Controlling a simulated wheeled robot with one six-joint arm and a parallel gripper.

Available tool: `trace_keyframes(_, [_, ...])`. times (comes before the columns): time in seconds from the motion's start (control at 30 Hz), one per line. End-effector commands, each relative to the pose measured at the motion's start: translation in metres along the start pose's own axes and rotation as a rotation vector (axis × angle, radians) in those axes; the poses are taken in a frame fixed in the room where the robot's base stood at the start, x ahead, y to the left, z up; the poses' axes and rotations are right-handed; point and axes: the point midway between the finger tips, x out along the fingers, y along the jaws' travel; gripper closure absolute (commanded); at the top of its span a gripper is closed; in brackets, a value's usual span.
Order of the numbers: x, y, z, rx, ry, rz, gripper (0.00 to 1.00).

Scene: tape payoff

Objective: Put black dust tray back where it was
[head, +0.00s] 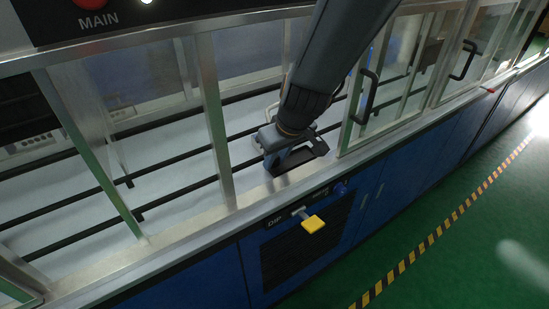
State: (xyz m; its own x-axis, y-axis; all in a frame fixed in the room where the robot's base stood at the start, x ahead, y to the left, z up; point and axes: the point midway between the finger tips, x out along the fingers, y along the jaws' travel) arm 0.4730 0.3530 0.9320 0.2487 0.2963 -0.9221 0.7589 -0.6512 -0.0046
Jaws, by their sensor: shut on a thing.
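My gripper (292,157) is at the end of my dark arm, in the open window bay of the machine, just above the metal sill. It is shut on a small dark piece (318,148) that shows at its right side, which looks like the black dust tray. My gripper and wrist hide most of the held piece, so its full shape cannot be told. Whether it touches the sill is not clear.
Glass doors with black handles (369,97) stand right of my arm, and a framed pane (213,120) stands left. Black rails (180,190) run along the white bed inside. Green floor lies right.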

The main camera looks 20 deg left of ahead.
Motion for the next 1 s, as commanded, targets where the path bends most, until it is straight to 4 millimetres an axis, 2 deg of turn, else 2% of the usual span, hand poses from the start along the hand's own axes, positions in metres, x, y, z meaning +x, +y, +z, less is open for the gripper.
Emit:
trace_keyframes(0.07, [0.003,0.000,0.001,0.000,0.000,0.000,0.99])
trace_keyframes(0.1, [0.002,0.000,0.001,0.000,0.000,0.000,0.72])
trace_keyframes(0.2, [0.002,0.000,0.001,0.000,0.000,0.000,0.58])
trace_keyframes(0.63, [-0.005,0.000,-0.001,0.000,0.001,0.000,0.58])
trace_keyframes(1.0, [-0.071,0.001,-0.002,-0.001,0.004,0.001,0.58])
